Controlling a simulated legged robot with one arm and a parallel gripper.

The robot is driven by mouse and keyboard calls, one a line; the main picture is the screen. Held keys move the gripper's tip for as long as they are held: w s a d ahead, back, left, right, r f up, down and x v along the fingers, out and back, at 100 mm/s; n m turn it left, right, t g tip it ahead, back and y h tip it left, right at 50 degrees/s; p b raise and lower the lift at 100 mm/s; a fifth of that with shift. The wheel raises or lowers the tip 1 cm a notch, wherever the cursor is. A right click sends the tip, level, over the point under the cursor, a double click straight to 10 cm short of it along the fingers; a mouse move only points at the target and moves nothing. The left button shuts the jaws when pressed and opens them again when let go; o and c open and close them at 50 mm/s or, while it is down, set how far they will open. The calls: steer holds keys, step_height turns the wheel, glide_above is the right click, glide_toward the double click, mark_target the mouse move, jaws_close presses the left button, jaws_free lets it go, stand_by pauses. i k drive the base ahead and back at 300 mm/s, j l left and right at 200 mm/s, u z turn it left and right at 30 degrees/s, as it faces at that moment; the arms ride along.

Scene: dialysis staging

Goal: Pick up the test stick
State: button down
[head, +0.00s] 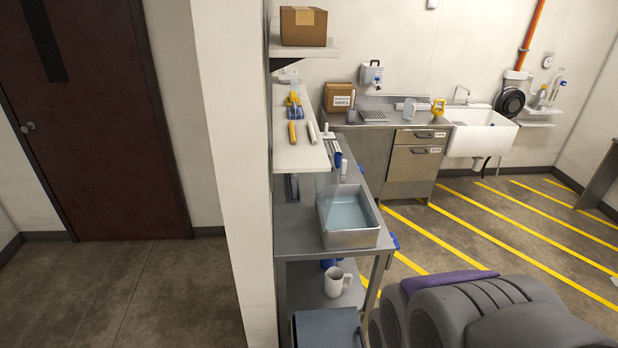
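I cannot tell for sure which item is the test stick. On the narrow white wall shelf (289,156) lie several small slim items. Among them are a yellow stick (292,133) and a white stick (311,132), with blue and yellow pieces (294,106) behind them. Other slim items (333,144) show at the shelf's right edge, too small to make out. My gripper is not in view.
A grey padded form (480,305), apparently a chair, fills the lower right. A wall end (236,200) stands left. Yellow-striped floor is open beyond.

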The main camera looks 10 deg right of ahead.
mark_target(344, 161)
steer(key=l, duration=0.35)
steer(key=k+l, duration=0.15)
steer(key=l, duration=0.2)
steer(key=i+l+u, duration=0.2)
steer(key=l+u, duration=0.15)
steer(key=l, duration=0.85)
steer(key=l+u, duration=0.35)
steer(key=l, duration=0.85)
steer(key=i+l+u, duration=0.15)
steer(key=i+l, duration=0.3)
steer(key=i+l+u, duration=0.15)
steer(key=i+l, duration=0.25)
steer(key=l, duration=0.2)
